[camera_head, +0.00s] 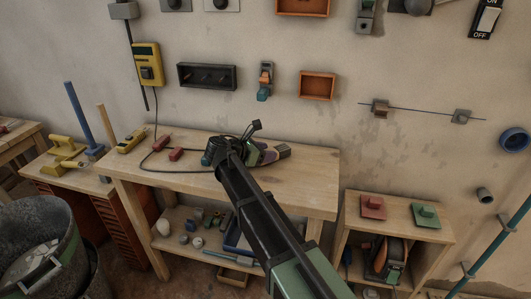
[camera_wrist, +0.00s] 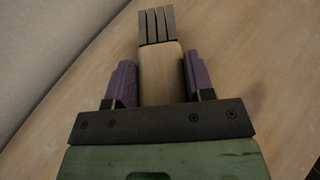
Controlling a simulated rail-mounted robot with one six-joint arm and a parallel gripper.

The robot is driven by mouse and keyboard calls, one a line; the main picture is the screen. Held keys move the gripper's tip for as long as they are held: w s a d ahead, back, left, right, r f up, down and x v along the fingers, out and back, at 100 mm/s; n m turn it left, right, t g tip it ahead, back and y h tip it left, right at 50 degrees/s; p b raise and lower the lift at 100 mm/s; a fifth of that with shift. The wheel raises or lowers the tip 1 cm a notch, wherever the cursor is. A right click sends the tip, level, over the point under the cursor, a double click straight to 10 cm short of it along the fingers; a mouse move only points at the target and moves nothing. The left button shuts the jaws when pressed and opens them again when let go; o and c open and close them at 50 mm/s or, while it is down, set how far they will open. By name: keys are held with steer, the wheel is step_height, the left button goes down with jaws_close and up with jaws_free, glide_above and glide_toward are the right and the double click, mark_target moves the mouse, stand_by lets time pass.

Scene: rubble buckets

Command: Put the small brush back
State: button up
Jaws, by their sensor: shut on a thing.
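My gripper (camera_head: 264,155) is over the right part of the workbench top (camera_head: 310,180) in the head view. In the wrist view its two purple fingers (camera_wrist: 160,80) stand on either side of the small brush (camera_wrist: 162,65), which has a pale wooden handle and dark, split bristles pointing away from me. The gripper is shut on the handle. In the head view the brush (camera_head: 284,151) is small and partly hidden by the gripper. I cannot tell whether it touches the bench top.
A dark wall box (camera_head: 207,77), a hanging teal-and-orange tool (camera_head: 265,82) and an orange wall box (camera_head: 317,86) are above the bench. The bench's right end is clear.

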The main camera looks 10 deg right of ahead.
steer(key=shift+f+b, duration=0.35)
steer(key=shift+f, duration=0.05)
steer(key=o, duration=1.1)
steer(key=p+v, duration=0.4)
steer(key=v, duration=0.6)
steer(key=shift+s+a+r, duration=0.1)
steer(key=shift+r, duration=0.05)
steer(key=shift+s+a, duration=0.15)
steer(key=shift+a, duration=0.1)
